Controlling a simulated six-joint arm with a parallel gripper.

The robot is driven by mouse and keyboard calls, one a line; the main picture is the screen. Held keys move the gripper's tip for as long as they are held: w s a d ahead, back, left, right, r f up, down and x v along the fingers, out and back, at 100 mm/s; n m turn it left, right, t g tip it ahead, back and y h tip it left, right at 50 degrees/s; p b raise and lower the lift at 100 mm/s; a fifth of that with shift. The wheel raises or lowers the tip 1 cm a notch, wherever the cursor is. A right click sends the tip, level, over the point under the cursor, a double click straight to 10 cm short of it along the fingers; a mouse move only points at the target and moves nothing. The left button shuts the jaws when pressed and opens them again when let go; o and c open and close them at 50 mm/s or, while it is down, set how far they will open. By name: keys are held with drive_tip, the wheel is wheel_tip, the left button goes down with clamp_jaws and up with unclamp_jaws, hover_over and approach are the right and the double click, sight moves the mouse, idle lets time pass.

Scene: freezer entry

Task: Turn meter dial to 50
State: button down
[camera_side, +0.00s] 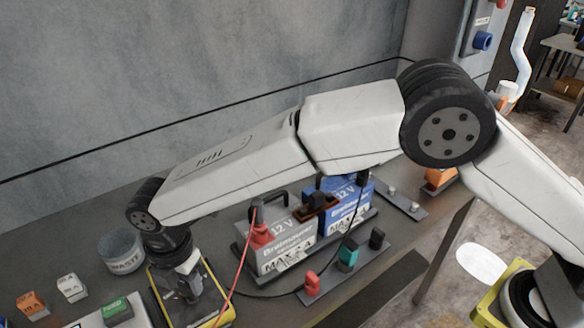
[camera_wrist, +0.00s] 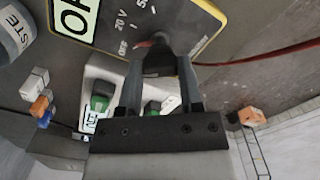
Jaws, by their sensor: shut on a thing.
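The meter (camera_side: 223,299) is a dark box with a yellow edge, lying on the bench at the lower left in the side view. In the wrist view its dark face (camera_wrist: 195,22) shows a pale display with green edges (camera_wrist: 75,18), partly cut off. Printed marks OFF, 20 V and one starting with 5 curve beside the dial. The black dial (camera_wrist: 159,62) sits between the fingertips. My gripper (camera_wrist: 160,76) is shut on it; it also shows above the meter in the side view (camera_side: 187,287). The dial's pointer is mostly hidden, so its setting is unclear.
A red cable (camera_wrist: 255,59) runs close beside the meter. Two batteries, one grey (camera_side: 287,247) and one blue (camera_side: 345,207), stand to the right under my arm. A waste cup (camera_side: 122,252) stands left. Orange (camera_side: 31,304), white (camera_side: 71,288) and green (camera_side: 117,311) blocks are at lower left.

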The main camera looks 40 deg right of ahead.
drive_tip(key=m, duration=0.4)
drive_tip(key=shift+m, duration=0.3)
drive_tip(key=m, duration=0.4)
drive_tip(key=shift+m, duration=0.3)
drive_tip(key=m, duration=0.4)
drive_tip(key=shift+m, duration=1.9)
drive_tip(key=shift+r, duration=0.1)
drive_tip(key=shift+c, duration=1.2)
unclamp_jaws()
